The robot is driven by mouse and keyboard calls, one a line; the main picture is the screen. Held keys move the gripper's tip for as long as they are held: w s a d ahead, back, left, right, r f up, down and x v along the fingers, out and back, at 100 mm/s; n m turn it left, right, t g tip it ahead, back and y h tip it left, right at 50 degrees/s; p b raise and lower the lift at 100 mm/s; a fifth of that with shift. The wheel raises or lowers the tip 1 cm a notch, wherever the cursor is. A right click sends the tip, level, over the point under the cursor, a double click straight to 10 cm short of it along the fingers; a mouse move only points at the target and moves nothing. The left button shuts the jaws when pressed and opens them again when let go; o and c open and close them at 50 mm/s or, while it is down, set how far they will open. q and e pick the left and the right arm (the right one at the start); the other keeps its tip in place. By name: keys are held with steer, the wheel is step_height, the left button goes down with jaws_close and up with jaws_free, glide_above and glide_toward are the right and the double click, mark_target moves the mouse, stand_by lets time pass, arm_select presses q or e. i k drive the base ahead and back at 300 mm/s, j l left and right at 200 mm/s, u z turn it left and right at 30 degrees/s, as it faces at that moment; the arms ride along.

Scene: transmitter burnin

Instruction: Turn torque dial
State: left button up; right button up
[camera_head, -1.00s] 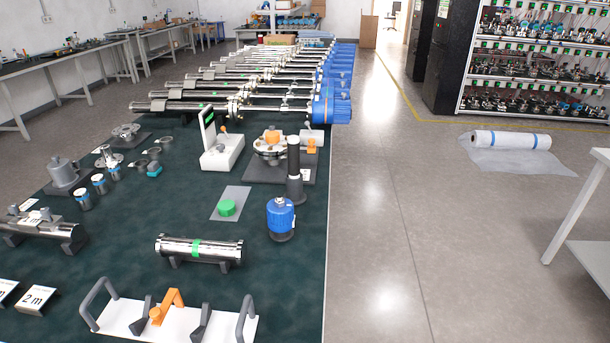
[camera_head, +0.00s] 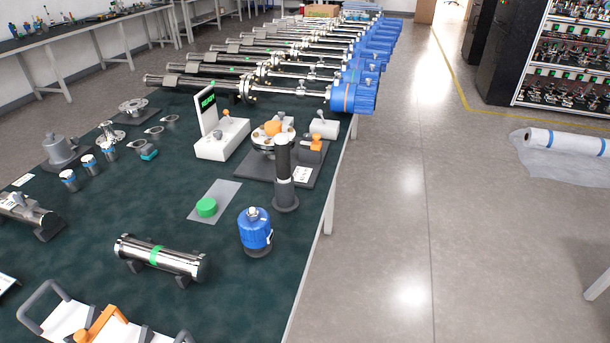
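No part is plainly marked as a torque dial. A white station (camera_head: 222,139) stands on the green-topped table, with an upright panel carrying a green display (camera_head: 208,100) and a small lever with an orange tip (camera_head: 226,113). Beside it, a round metal flange fixture with an orange centre (camera_head: 273,128) sits on a dark base plate (camera_head: 258,166). An orange block (camera_head: 317,142) is at the right of that plate. A black upright cylinder (camera_head: 283,158) stands at its front, partly hiding the fixture. Neither of my grippers is in view.
A blue-capped unit (camera_head: 255,231), a green disc (camera_head: 206,207) and a metal cylinder with a green band (camera_head: 160,257) stand nearer on the table (camera_head: 200,305). Long metal tubes with blue ends (camera_head: 353,92) fill its far part.

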mark_target(219, 135)
steer(key=k, duration=0.85)
steer(key=k+u, duration=0.1)
steer(key=u, duration=0.3)
steer(key=k+u, duration=0.1)
steer(key=u, duration=0.3)
steer(key=k+j+u, duration=0.1)
steer(key=u, duration=0.3)
steer(key=j+u, duration=0.1)
steer(key=u, duration=0.3)
steer(key=i+l+u, duration=0.2)
steer(key=l+u, duration=0.25)
steer(key=l, duration=0.6)
steer(key=l+u, duration=0.45)
steer(key=l, duration=2.4)
steer(key=i+l, duration=0.15)
steer(key=l, duration=1.6)
